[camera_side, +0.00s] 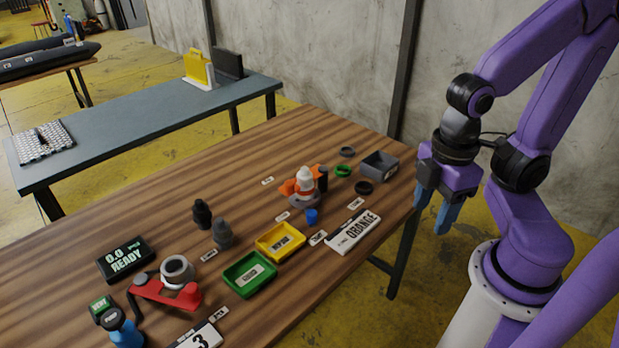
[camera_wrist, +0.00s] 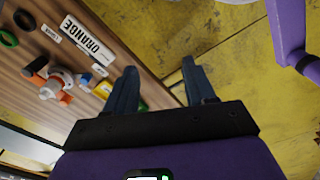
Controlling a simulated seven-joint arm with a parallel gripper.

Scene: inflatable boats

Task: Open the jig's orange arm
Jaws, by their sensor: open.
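The jig (camera_side: 304,201) stands toward the far right of the wooden table, with a grey base. Its orange arm (camera_side: 288,187) shows as orange parts on both sides of a white capped piece (camera_side: 305,178); I cannot tell if the arm is closed. In the wrist view the orange parts (camera_wrist: 38,65) and the white piece (camera_wrist: 57,82) are at the left. My gripper (camera_side: 435,207) is open and empty, pointing down just beyond the table's right edge, well apart from the jig. Its two fingers (camera_wrist: 159,70) are spread wide in the wrist view.
Near the jig are a black cylinder (camera_side: 323,180), a blue cup (camera_side: 311,216), a grey box (camera_side: 379,165), coloured rings (camera_side: 343,171) and an ORANGE sign (camera_side: 353,232). Yellow (camera_side: 280,242) and green (camera_side: 249,274) trays, dark fittings (camera_side: 222,233) and a red tool (camera_side: 165,293) stand farther left.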

